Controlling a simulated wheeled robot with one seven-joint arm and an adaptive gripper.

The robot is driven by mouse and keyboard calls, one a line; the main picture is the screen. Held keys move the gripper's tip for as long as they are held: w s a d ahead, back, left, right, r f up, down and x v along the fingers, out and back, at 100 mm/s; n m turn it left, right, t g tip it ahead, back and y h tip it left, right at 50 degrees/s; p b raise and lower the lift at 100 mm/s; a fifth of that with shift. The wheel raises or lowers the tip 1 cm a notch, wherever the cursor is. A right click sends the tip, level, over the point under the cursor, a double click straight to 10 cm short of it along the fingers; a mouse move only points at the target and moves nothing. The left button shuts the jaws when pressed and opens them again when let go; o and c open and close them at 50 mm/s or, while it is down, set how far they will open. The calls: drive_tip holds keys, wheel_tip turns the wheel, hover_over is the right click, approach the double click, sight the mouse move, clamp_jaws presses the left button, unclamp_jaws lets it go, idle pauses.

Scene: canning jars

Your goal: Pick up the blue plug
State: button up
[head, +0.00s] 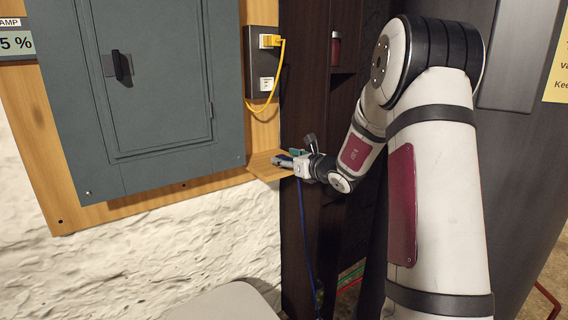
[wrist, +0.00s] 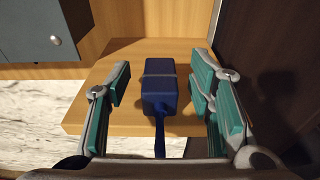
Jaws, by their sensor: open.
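The blue plug (wrist: 160,92) lies on a small wooden shelf (wrist: 90,108) in the wrist view, with its blue cable running down toward the camera. My gripper (wrist: 164,95) is open, its teal-padded fingers on either side of the plug, with a gap on each side. In the head view my gripper (head: 285,160) is at the small shelf (head: 264,168) below the grey electrical panel. The plug is hard to make out there behind the fingers. Its blue cable (head: 303,225) hangs down from the shelf.
A black outlet box (head: 262,65) with a yellow plug (head: 270,41) and looped yellow cable is above the shelf. The grey electrical panel (head: 160,150) is to the left. A dark wooden cabinet (head: 300,100) stands close on the right. A rough white wall lies below.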

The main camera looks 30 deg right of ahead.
sight(287, 158)
drive_tip(key=shift+c, duration=0.5)
clamp_jaws()
drive_tip(key=shift+r, duration=0.1)
drive_tip(key=shift+r, duration=0.6)
wheel_tip(287, 158, up, 2)
drive_tip(key=shift+r+p, duration=0.15)
drive_tip(key=shift+p, duration=0.4)
drive_tip(key=s+a, duration=0.2)
drive_tip(key=s, duration=0.6)
drive_tip(key=s+a+r+p, duration=0.1)
drive_tip(key=s, duration=0.6)
drive_tip(key=shift+s+a+r, duration=0.2)
drive_tip(key=shift+s+a, duration=0.15)
